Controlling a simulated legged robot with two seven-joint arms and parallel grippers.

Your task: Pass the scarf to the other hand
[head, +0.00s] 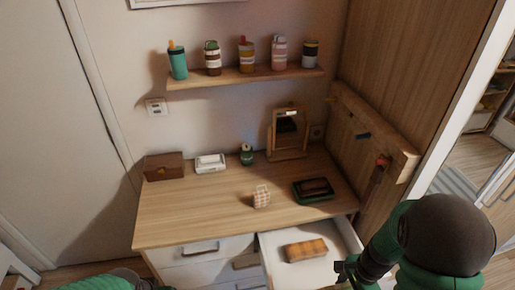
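A folded orange-brown patterned cloth (306,250), which looks like the scarf, lies in the open white drawer (279,268) below the desk top. My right gripper (342,268) is a small dark shape at the drawer's right side, right of the cloth and apart from it. Its fingers are too small and dark to read. My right arm comes in from the lower right.
The wooden desk (205,215) holds a brown box (164,167), a white box (210,163), a mirror (288,130), a checked item (261,196) and a dark tray (301,196). A narrow reddish thing (377,174) hangs from the peg rail (370,125). Several bottles stand on the shelf (246,77).

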